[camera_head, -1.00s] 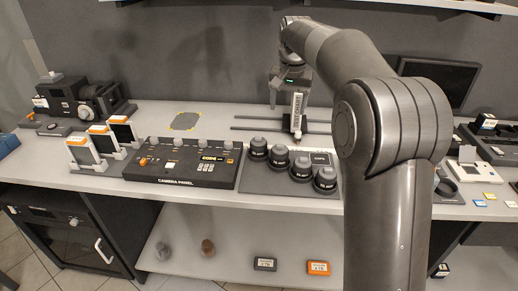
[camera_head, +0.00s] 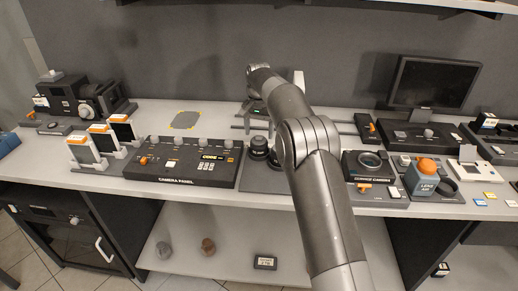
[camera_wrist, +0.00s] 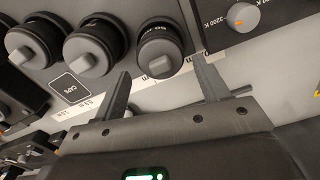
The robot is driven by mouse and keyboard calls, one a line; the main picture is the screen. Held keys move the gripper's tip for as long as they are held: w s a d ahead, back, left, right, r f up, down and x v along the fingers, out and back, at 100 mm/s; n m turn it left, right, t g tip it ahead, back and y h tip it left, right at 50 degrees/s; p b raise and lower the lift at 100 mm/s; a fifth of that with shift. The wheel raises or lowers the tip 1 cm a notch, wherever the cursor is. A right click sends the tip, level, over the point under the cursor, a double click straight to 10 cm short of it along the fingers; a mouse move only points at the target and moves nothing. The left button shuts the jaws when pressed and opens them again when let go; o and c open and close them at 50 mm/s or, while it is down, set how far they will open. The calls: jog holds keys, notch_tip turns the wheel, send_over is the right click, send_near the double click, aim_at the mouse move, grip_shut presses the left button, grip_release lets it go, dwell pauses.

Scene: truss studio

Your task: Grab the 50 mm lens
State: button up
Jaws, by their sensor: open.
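The 50 mm lens (camera_wrist: 161,52) is a dark cylinder with a grey cap; its label is partly readable in the wrist view. It stands at the end of the lens row nearest the camera panel, and appears in the head view as the leftmost lens (camera_head: 259,147). My gripper (camera_wrist: 163,84) is open and empty. In the wrist view its fingers point toward this lens, one to each side, with the lens beyond the tips. In the head view my gripper (camera_head: 254,113) is largely hidden by my arm, behind the lens row.
Other lenses (camera_wrist: 95,47) stand close beside it on the caps board. The camera panel (camera_head: 183,164) with knobs borders the lens row on the left. A dark rail (camera_head: 240,127) lies behind. My arm hides the right part of the row in the head view.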

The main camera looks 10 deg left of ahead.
aim_at(259, 140)
notch_tip(259, 140, down, 6)
jog(key=shift+s+f, duration=0.1)
jog(key=shift+f, duration=0.15)
jog(key=shift+c, duration=0.2)
jog(key=shift+r, duration=0.1)
jog(key=c, duration=1.1)
